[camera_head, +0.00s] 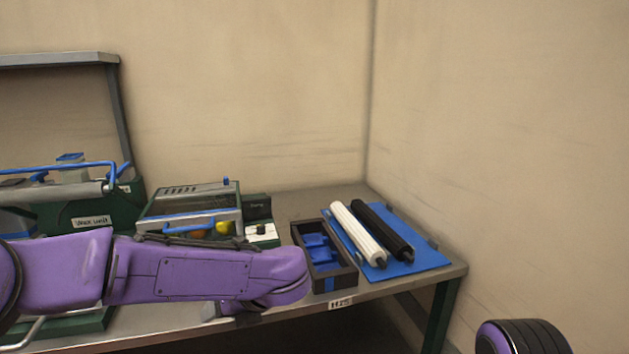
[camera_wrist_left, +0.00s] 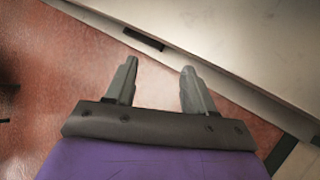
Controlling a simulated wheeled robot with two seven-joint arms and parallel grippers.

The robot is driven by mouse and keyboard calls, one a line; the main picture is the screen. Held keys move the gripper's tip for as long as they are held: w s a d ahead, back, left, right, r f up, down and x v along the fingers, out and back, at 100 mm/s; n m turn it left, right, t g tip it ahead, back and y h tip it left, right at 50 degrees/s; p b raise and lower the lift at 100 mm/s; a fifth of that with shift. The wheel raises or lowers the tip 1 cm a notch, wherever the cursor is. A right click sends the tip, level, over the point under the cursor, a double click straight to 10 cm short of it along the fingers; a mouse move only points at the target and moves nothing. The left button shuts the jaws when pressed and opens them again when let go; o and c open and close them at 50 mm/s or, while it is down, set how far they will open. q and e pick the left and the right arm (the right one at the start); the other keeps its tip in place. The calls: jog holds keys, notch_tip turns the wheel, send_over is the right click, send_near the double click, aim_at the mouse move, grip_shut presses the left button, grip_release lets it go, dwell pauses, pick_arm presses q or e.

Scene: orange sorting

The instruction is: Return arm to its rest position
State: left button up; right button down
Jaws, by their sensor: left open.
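My left arm (camera_head: 180,268), purple, reaches in from the left across the front of the workbench (camera_head: 375,292) in the head view. Its gripper is mostly hidden behind the forearm there. In the left wrist view my left gripper (camera_wrist_left: 160,85) is open, with its two grey fingers apart and nothing between them. Below the fingers are a reddish floor (camera_wrist_left: 70,60) and a pale edge or panel. My right gripper is not in view; a purple and black rounded part of my own body shows at the lower right of the head view.
A dark crate (camera_head: 345,277) with blue inserts stands near the bench's front edge, just right of my arm. A blue mat (camera_head: 425,262) holds a white roll (camera_head: 356,232) and a black roll (camera_head: 383,230). Behind my arm stand a green-grey machine (camera_head: 160,208) and round orange and yellow fruit.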

pick_arm(q)
jog(key=s+a+f+m+t, duration=0.1)
jog(key=s+a+f+m, duration=0.15)
jog(key=f+m, duration=0.4)
jog(key=s+a+f+m+t, duration=0.1)
jog(key=a+f+m+t, duration=0.15)
jog(key=f+m, duration=0.4)
jog(key=s+a+f+m+t, duration=0.1)
jog(key=s+a+f+m, duration=0.2)
jog(key=f, duration=0.6)
jog(key=s+a+f+m+g+h, duration=0.1)
jog(key=s+f+m, duration=0.3)
jog(key=s+m, duration=0.2)
jog(key=s+a+f+m+g+h+p, duration=0.1)
jog(key=s+f+m, duration=0.3)
jog(key=s, duration=0.6)
jog(key=s+a+f+m+g+h, duration=0.2)
jog(key=s+a+f+m+g, duration=0.1)
jog(key=s+m, duration=0.6)
jog(key=shift+f+h, duration=0.4)
jog(key=shift+f, duration=0.3)
jog(key=shift+a, duration=0.1)
